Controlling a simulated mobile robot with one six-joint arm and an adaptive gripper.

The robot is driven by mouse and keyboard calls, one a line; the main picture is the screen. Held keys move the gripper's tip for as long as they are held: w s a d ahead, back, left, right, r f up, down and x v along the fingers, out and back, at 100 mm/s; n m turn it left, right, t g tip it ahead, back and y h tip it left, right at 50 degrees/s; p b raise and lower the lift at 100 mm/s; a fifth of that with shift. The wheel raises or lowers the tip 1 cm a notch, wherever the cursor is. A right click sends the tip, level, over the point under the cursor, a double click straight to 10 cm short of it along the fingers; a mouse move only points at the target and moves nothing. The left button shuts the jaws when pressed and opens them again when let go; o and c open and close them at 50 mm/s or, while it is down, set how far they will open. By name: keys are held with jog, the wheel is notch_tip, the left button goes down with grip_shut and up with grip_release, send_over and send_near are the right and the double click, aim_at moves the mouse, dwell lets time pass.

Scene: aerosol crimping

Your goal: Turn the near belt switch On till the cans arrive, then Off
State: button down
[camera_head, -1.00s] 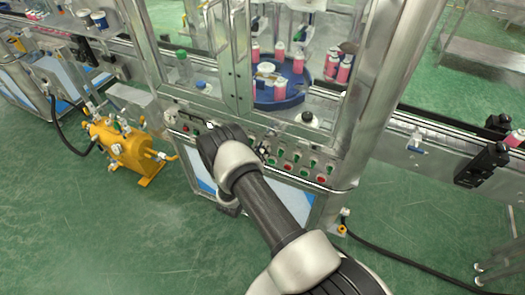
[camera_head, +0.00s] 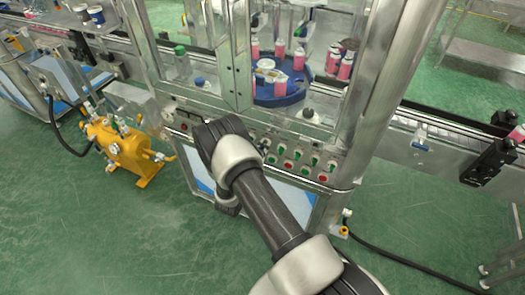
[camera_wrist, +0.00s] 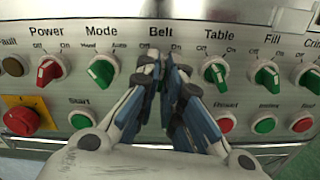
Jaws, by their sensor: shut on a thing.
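The Belt label (camera_wrist: 160,31) is on the control panel (camera_wrist: 225,85) in the wrist view. My gripper (camera_wrist: 165,68) is shut on the belt switch just below that label. The fingers cover the switch, so which way it points cannot be told. In the head view my arm blocks the sight of the gripper and of that part of the panel. Several pink cans (camera_head: 346,66) stand in the machine, some at the right of the blue round table (camera_head: 285,92) and others on or around it.
Other knobs sit close by: the green Mode knob (camera_wrist: 102,70) to the left and the green Table knob (camera_wrist: 215,72) to the right. A red emergency button (camera_wrist: 22,121) is at the lower left. A yellow tank (camera_head: 118,148) stands on the floor left of the machine.

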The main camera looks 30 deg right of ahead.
jog(key=shift+m+b, duration=0.65)
jog(key=shift+m, duration=1.15)
jog(key=c, duration=1.7)
grip_release()
jog(key=shift+a, duration=0.1)
jog(key=v, duration=1.2)
